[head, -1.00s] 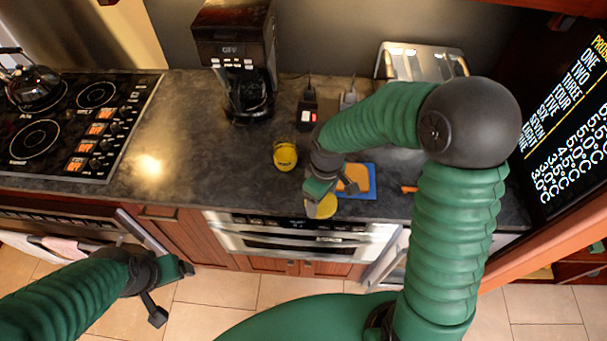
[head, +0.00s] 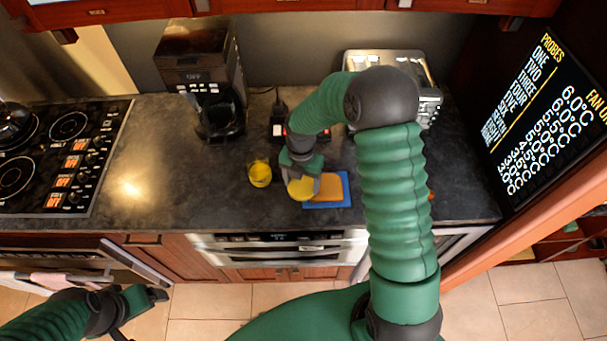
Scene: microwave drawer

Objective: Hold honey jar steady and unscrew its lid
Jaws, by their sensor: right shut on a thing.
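The honey jar (head: 260,174) is a small yellow jar on the dark counter; it stands upright, left of my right gripper and apart from it. My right gripper (head: 304,180) is shut on a round, flat yellow lid (head: 301,190), just in front of the left edge of a blue board. The fingertips are partly hidden by the wrist. My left gripper (head: 141,312) is open and empty at the lower left, over the floor in front of the counter, well away from the jar. Small details of the jar's top cannot be made out.
The blue board (head: 340,203) with an orange slab (head: 331,186) lies right of the lid. A coffee maker (head: 205,75) and a toaster (head: 425,75) stand at the back. The stove (head: 55,160) is at the left. The counter between stove and jar is clear.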

